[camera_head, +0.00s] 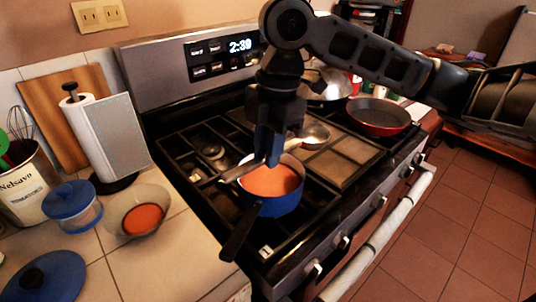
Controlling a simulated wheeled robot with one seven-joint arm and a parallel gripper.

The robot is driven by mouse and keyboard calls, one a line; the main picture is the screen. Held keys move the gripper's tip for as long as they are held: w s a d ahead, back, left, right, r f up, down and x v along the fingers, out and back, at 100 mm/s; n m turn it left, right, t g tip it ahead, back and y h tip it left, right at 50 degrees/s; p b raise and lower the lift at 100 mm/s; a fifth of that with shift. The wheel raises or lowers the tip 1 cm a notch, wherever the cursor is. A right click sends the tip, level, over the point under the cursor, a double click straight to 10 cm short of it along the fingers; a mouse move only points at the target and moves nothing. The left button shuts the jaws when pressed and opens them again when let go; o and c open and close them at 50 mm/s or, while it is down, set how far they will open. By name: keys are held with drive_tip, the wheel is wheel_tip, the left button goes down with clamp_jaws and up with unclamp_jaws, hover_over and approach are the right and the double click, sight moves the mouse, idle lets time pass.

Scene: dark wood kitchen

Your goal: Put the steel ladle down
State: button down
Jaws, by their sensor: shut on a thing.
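My gripper (267,160) is shut on the handle of the steel ladle (314,134), above the blue pot. The ladle lies roughly level. Its bowl is to the right of my gripper, over the stove, and its handle end sticks out to the left. The gripper hides the middle of the handle. The blue saucepan (279,207) stands on the front part of the stove with orange soup in it, its dark handle pointing to the front left. I cannot tell whether the ladle touches the pot's rim.
A red pan (379,117) is on the stove's right and a steel pan (327,88) behind. On the left counter stand a glass bowl (158,205) of orange food, a blue-lidded jar (72,205), a blue lid (50,276) and a paper towel roll (88,135).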

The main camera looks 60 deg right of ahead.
wheel_tip(320, 180, down, 2)
drive_tip(key=shift+f, duration=0.1)
drive_tip(key=shift+f+b, duration=0.3)
drive_tip(key=shift+f, duration=0.1)
drive_tip(key=shift+f, duration=0.15)
drive_tip(key=c, duration=1)
unclamp_jaws()
drive_tip(key=shift+r+p, duration=0.4)
drive_tip(key=shift+r, duration=0.25)
wheel_tip(320, 180, up, 12)
drive_tip(key=d, duration=0.2)
drive_tip(key=shift+s+b, duration=0.3)
drive_tip(key=shift+b, duration=0.1)
